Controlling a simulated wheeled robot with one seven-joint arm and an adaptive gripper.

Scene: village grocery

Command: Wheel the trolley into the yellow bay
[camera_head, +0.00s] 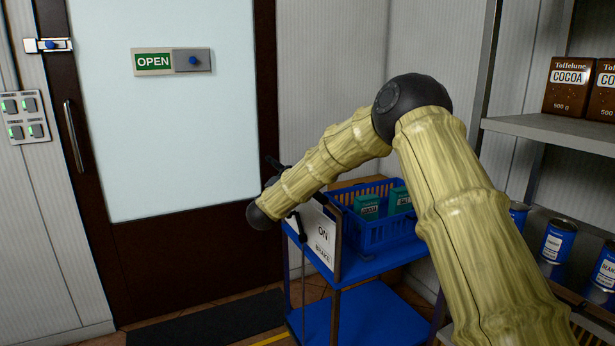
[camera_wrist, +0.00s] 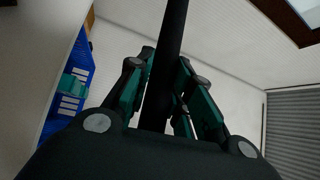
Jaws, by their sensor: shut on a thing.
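The blue trolley (camera_head: 365,312) stands right of the door, with a blue basket (camera_head: 378,233) on its top shelf. A white sign (camera_head: 322,240) at its near left end reads ON and BRAKE. My gripper (camera_wrist: 168,85) is shut around a black bar, the trolley's handle (camera_wrist: 176,30), in the wrist view. In the head view my arm's end hides most of the gripper and handle. A short yellow floor line (camera_head: 272,340) shows at the bottom edge, left of the trolley; the rest of the yellow bay is not visible.
A brown-framed door (camera_head: 165,120) with an OPEN sign stands at the left, a dark mat (camera_head: 208,322) before it. Metal shelves (camera_head: 555,130) with cocoa boxes and blue cans stand close on the right. Green cartons (camera_head: 370,206) sit in the basket.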

